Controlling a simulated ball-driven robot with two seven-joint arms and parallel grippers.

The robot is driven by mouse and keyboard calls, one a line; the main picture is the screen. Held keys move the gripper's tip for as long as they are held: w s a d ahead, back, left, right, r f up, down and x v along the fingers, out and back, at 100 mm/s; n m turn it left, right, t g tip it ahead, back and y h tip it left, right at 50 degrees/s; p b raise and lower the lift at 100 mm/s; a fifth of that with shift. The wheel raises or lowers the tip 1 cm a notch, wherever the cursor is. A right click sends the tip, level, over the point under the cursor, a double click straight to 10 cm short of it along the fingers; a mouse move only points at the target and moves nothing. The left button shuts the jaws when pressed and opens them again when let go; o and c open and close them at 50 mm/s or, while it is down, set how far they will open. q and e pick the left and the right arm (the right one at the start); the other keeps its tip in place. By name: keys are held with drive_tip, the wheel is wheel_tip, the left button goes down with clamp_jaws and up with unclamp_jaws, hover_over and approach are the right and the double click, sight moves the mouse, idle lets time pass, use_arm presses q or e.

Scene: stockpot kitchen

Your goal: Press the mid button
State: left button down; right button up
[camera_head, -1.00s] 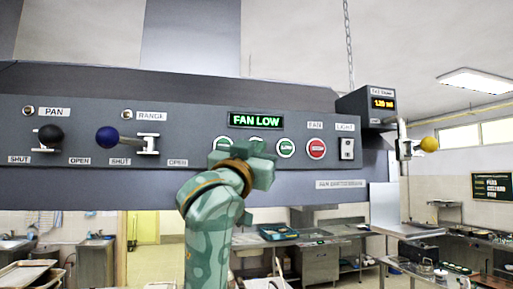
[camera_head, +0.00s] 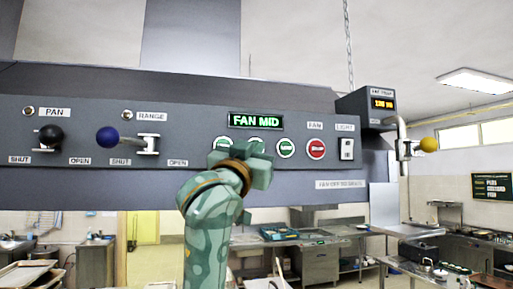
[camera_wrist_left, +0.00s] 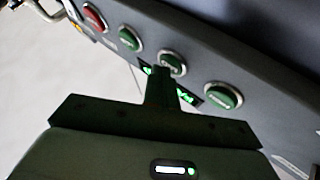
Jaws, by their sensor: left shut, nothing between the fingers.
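The fan panel carries a row of green buttons and one red button (camera_head: 316,149). The middle green button (camera_wrist_left: 172,63) shows in the left wrist view, close beyond the tip of my left gripper (camera_wrist_left: 161,76); in the head view the gripper covers most of it. I cannot tell whether the tip touches it. The left green button (camera_head: 222,143) and right green button (camera_head: 286,148) show on either side. The display (camera_head: 255,120) above reads FAN MID in green. My left gripper (camera_head: 256,152) is shut and empty. My right gripper is not in view.
Left on the panel are a black-knobbed lever (camera_head: 51,135) and a blue-knobbed lever (camera_head: 107,137). A light switch (camera_head: 347,149) is right of the red button. A yellow-knobbed lever (camera_head: 428,145) juts out at the right. Steel counters stand below and behind.

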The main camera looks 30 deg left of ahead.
use_arm(q)
drive_tip(key=shift+s+d, duration=0.5)
drive_tip(key=shift+d, duration=0.1)
drive_tip(key=shift+s+d, duration=1.65)
drive_tip(key=shift+d, duration=0.25)
